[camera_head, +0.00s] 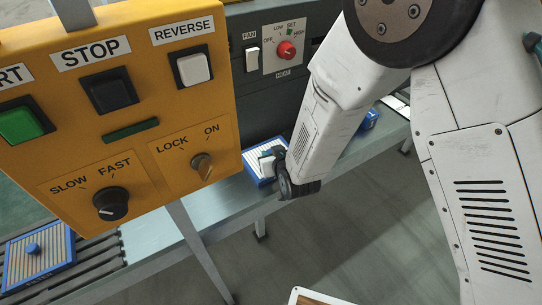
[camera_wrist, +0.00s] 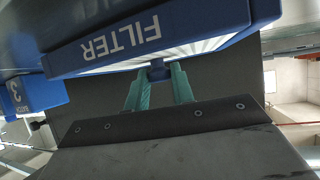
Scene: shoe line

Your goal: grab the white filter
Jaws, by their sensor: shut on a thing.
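The white filter (camera_wrist: 215,28) has a blue frame lettered "FILTER" and pale pleats; it fills the top of the wrist view. In the head view, a blue-framed filter with white pleats (camera_head: 253,166) is beside the wrist, just right of the yellow panel. My gripper (camera_wrist: 159,74), with two teal fingers, is shut on the small blue knob on the filter's face. The arm hides part of the filter in the head view, and I cannot tell whether it touches its support.
A yellow control panel (camera_head: 120,143) stands close on the left. Another blue-framed filter with tan pleats (camera_head: 38,262) lies on the rollers. A dark machine (camera_head: 262,105) stands behind. A blue block marked "3 BATCH" (camera_wrist: 36,94) is at the wrist view's left.

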